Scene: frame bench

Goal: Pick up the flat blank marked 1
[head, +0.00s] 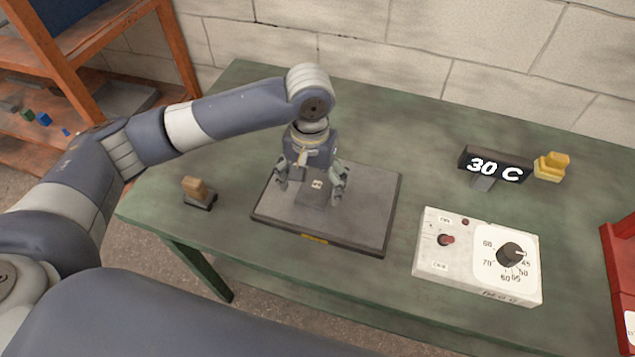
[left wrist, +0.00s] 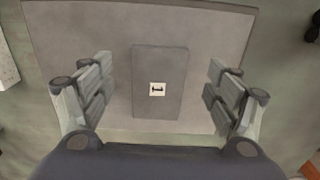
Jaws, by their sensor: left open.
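The flat blank (head: 312,198) is a grey rectangular block lying on a dark grey plate (head: 362,225) on the green bench. Its small white label shows a dark mark that looks like a 1 on its side in the left wrist view, where the blank (left wrist: 159,115) sits in the middle. My left gripper (head: 309,190) points down over the blank with its fingers apart. In the left wrist view the open left gripper (left wrist: 160,88) has one finger on each side of the blank, with a gap on both sides. My right gripper is not in view.
A wooden-handled tool (head: 195,187) stands left of the plate. To the right are a white control box (head: 430,265) with a dial, a black display (head: 495,166) reading 30 C and a yellow object (head: 550,166). A red container (head: 618,265) stands at the right edge.

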